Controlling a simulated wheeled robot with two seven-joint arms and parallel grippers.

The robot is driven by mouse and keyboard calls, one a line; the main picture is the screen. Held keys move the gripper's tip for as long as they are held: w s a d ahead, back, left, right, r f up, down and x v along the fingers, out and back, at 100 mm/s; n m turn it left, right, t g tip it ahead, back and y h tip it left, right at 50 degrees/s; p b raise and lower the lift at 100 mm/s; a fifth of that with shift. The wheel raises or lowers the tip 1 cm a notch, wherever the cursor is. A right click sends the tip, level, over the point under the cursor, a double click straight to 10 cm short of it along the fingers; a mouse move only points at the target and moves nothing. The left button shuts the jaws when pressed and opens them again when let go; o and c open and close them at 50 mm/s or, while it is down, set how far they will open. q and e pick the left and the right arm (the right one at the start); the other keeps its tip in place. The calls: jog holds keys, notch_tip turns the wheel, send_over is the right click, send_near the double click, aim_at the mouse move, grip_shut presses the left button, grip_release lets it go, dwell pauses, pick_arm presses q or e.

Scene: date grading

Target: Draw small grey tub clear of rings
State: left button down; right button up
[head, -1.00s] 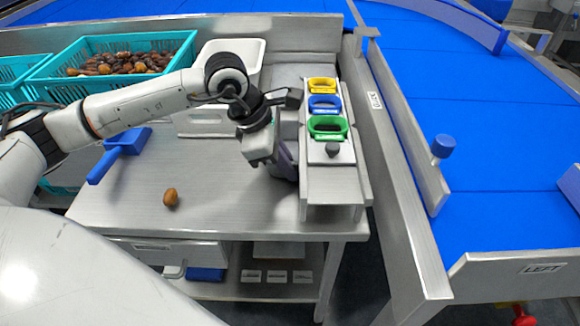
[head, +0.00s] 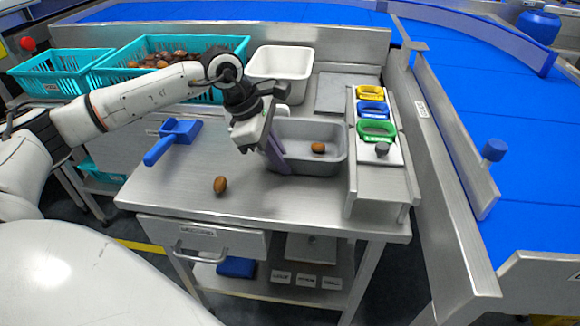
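The small grey tub (head: 335,168) stands on the steel table just left of the ring rack, with one brown date (head: 318,147) inside. My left gripper (head: 276,157) is at the tub's left wall, its purplish finger reaching down over that wall. It appears shut on the wall; the far finger is hidden. The rings stand in a row on the rack: yellow (head: 370,93), blue (head: 373,108) and green (head: 377,127). The tub's right edge is close to the rack's left side, with a narrow gap at most. My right gripper is not in view.
A loose date (head: 220,185) and a blue scoop (head: 172,140) lie on the table. A white tub (head: 281,64) and teal crates, one holding dates (head: 165,58), stand behind. The steel rack (head: 379,190) and blue conveyor (head: 510,120) bound the right side. The table's front middle is clear.

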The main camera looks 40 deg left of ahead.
pick_arm(q)
jog(key=shift+s+a, duration=0.45)
jog(key=shift+a, duration=0.4)
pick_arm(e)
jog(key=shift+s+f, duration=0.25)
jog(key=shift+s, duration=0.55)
pick_arm(q)
jog(key=c, duration=2)
grip_release()
jog(key=shift+o, duration=0.4)
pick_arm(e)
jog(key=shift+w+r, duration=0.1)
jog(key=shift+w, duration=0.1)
pick_arm(q)
jog(key=shift+r, duration=0.15)
jog(key=shift+s+a+r, duration=0.1)
jog(key=shift+a+r, duration=0.05)
jog(key=shift+r, duration=0.15)
jog(key=v, duration=0.9)
jog(key=shift+r+p, duration=0.25)
jog(key=shift+p, duration=0.1)
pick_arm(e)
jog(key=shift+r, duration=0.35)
pick_arm(q)
jog(key=shift+s, duration=0.1)
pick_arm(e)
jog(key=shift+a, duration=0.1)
